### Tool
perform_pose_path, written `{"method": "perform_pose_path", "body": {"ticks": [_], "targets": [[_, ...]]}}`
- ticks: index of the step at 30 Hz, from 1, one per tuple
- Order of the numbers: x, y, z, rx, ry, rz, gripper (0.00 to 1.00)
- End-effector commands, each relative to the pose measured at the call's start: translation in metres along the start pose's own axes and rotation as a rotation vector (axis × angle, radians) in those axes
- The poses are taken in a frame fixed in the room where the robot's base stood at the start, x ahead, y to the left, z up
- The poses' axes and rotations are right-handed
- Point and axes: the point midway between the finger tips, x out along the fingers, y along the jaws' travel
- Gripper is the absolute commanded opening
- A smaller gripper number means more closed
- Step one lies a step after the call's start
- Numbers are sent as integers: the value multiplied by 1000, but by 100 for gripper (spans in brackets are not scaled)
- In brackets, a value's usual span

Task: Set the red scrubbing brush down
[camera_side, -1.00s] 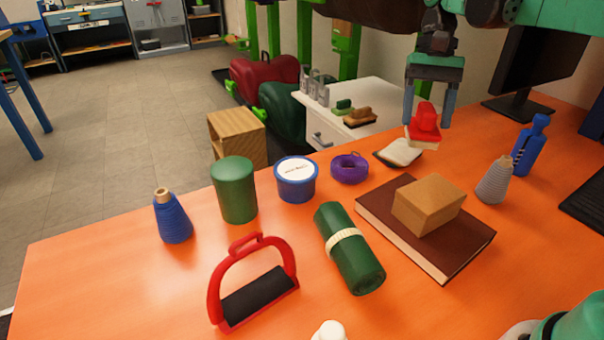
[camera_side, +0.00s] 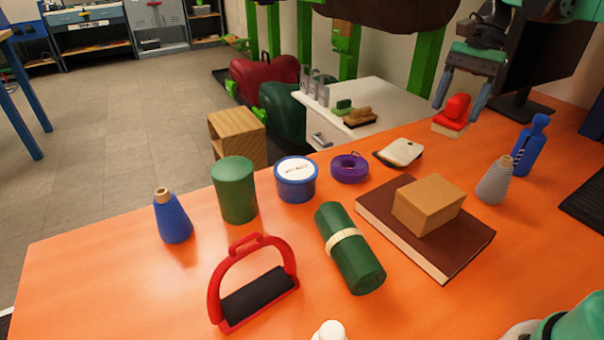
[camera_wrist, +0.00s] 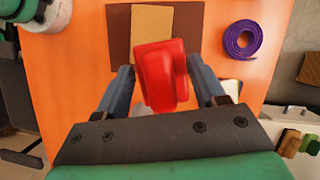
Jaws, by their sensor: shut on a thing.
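The red scrubbing brush (camera_side: 454,113) has a red handle and a pale base. It is at the far right part of the orange table, behind the white pad. My gripper (camera_side: 459,108) comes down from above with one finger on each side of the brush. In the wrist view the brush (camera_wrist: 161,76) sits tilted between the two fingers of my gripper (camera_wrist: 163,85). The brush's base is at or just above the table; I cannot tell whether it touches.
A white pad with a dark edge (camera_side: 398,152) lies left of the brush. A blue bottle (camera_side: 530,145) and a grey cone spool (camera_side: 495,180) stand to the right. A brown book (camera_side: 440,255) with a tan block (camera_side: 429,204) lies in front. A monitor (camera_side: 548,70) stands behind.

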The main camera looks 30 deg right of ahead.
Motion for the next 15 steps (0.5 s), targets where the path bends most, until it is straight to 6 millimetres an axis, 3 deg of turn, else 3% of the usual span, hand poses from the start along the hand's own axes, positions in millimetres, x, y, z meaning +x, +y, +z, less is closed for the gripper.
{"method": "perform_pose_path", "body": {"ticks": [3,6,10,15], "targets": [[-20,25,-23,391,0,-166,0],[-32,40,-36,653,0,-275,0],[-42,54,-46,869,-1,-364,0],[-37,59,-54,968,-1,-403,0]]}}
